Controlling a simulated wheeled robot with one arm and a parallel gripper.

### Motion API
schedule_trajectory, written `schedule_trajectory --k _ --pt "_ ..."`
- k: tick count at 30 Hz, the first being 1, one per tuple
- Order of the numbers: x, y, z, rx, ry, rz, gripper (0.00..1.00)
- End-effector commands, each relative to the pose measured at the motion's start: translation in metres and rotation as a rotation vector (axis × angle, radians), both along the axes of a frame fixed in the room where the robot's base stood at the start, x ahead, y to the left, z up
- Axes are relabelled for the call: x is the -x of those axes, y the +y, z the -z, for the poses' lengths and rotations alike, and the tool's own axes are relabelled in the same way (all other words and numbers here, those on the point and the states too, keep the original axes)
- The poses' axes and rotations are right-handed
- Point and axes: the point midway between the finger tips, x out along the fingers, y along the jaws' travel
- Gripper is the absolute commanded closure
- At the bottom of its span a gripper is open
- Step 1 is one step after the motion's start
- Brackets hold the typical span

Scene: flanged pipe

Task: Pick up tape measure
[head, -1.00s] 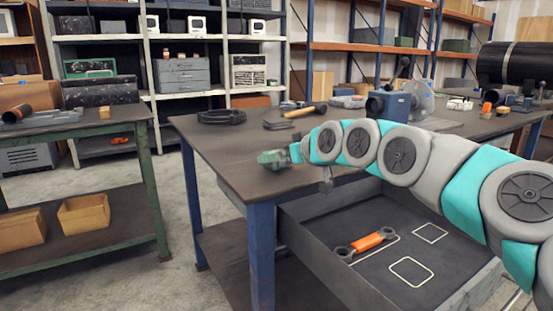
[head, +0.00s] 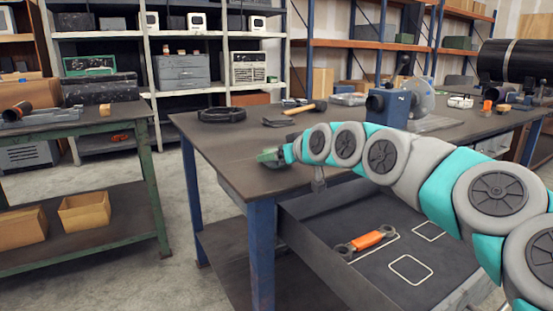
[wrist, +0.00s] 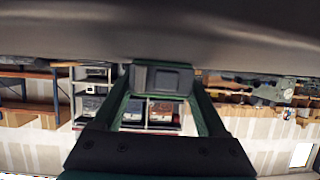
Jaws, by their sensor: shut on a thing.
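My gripper (wrist: 164,85) is shut on a small boxy dark green thing with a grey face, which I take for the tape measure (wrist: 163,78). It sits between the two fingertips in the wrist view. In the head view the gripper end (head: 275,156) and the greenish tape measure (head: 268,155) show small over the left front part of the workbench top (head: 235,175). I cannot tell whether the tape measure clears the bench top. My arm hides part of the bench on the right.
An open drawer (head: 333,277) below the bench holds an orange-handled tool (head: 367,240). A black coil (head: 222,114), a hammer (head: 300,110) and a blue machine (head: 389,106) stand or lie farther back. A green-framed side table (head: 110,215) stands at the left, with floor between.

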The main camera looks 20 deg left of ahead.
Motion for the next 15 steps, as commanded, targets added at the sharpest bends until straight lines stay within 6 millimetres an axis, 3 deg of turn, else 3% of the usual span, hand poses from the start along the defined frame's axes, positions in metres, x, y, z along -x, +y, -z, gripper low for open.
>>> schedule_trajectory --k 1,9,15 --pt "0.0 0.0 0.0 0.0 0.0 0.0 0.7" --pt "-0.0001 -0.0001 -0.0004 -0.001 -0.001 0.0 0.98" --pt "-0.0001 -0.0001 -0.0005 -0.001 -0.001 0.0 0.98"
